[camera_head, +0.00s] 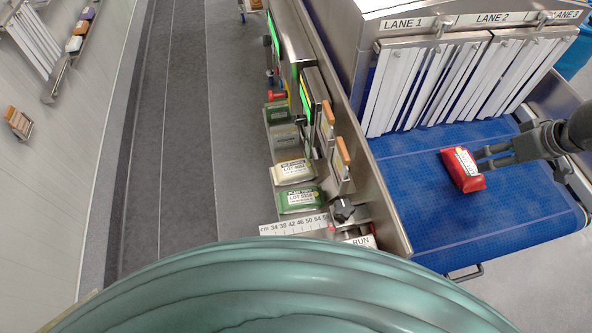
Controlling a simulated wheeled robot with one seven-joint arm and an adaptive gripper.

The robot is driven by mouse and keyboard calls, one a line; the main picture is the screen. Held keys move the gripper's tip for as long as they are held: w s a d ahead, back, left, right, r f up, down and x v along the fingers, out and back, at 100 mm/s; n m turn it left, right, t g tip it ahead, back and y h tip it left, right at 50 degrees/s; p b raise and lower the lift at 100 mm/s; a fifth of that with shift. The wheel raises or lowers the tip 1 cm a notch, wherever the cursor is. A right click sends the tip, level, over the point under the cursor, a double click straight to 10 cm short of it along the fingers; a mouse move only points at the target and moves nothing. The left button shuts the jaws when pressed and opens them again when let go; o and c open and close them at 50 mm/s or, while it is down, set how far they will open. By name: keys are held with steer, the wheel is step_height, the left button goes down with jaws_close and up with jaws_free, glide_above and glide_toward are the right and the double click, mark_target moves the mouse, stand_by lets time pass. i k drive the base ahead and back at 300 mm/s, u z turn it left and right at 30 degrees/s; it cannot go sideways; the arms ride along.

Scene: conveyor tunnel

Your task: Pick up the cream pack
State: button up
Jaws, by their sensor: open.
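The cream pack (293,172), with a dark label band and lot text, lies on the narrow side ledge left of the conveyor, just behind a green pack (300,199). My gripper (482,158) reaches in from the right over the blue belt, well to the right of the cream pack. Its fingers are open, with their tips at the right side of a red pack (462,171) on the belt. I cannot tell whether they touch it.
The steel side rail (392,216) and control boxes stand between the belt (430,205) and the ledge. White strip curtains (440,85) hang at the tunnel mouth behind the belt. The belt's front is clear.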

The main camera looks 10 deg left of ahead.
mark_target(286, 173)
steer(key=k, duration=1)
